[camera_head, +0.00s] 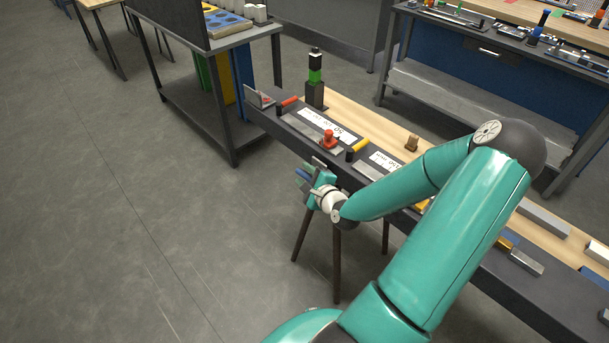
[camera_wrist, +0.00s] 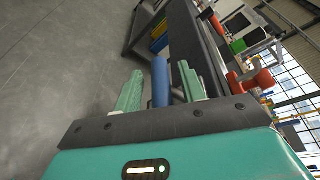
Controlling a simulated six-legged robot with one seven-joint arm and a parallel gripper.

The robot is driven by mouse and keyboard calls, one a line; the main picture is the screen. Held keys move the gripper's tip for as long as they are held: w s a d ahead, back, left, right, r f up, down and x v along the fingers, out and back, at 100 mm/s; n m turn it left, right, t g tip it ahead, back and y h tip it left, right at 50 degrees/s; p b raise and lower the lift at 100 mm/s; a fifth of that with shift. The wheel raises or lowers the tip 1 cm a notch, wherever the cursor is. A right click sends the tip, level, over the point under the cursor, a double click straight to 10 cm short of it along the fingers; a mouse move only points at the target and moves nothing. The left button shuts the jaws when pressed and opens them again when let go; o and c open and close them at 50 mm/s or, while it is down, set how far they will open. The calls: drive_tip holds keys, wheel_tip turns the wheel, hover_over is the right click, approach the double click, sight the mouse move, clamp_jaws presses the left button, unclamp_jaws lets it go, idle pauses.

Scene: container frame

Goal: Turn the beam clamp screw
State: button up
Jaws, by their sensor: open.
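My gripper (camera_head: 306,178) is beside the near edge of the long dark bench, at the end of my teal arm. In the wrist view its two green fingers (camera_wrist: 161,70) are open and apart. A blue upright cylinder (camera_wrist: 160,84) shows between them; it may be the clamp screw's handle, but I cannot tell whether a finger touches it. A red knob-like part (camera_head: 328,138) stands on the bench above my gripper. A red part also shows in the wrist view (camera_wrist: 250,82), right of the fingers. The clamp body is not clear in either view.
The long bench (camera_head: 345,168) carries a black-and-green post (camera_head: 315,78), a yellow-handled tool (camera_head: 358,146) and white label plates (camera_head: 326,127). A shelved table (camera_head: 195,110) stands at the back left. The grey floor (camera_head: 110,200) at left is free.

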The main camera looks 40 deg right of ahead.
clamp_jaws()
drive_tip(key=shift+s, duration=0.1)
